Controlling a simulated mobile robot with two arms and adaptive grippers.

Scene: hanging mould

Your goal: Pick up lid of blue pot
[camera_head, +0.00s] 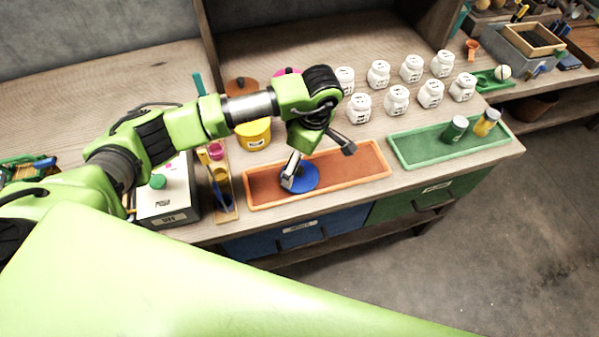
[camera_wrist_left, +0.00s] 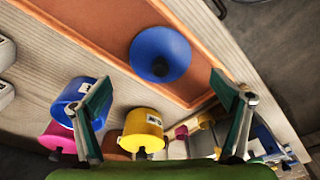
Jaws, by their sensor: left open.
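The blue lid (camera_head: 308,180) lies in the orange tray (camera_head: 355,163), near its middle; one finger of my left gripper covers part of it in the head view. In the left wrist view the round blue lid (camera_wrist_left: 160,45) shows its small knob and lies beyond the fingertips, between them. My left gripper (camera_head: 319,162) is over the tray, open and empty, its fingers wide apart; both fingers also show in the left wrist view (camera_wrist_left: 165,94). The blue pot (camera_wrist_left: 68,100) stands beside the left finger there, and is hidden in the head view. My right gripper is not in view.
A yellow pot (camera_head: 253,137) stands behind the tray, with pink (camera_head: 287,71) and brown (camera_head: 240,87) pots farther back. A narrow wooden holder (camera_head: 222,195) is left of the tray. Several white jars (camera_head: 397,99) and a green tray (camera_head: 430,150) are to the right.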

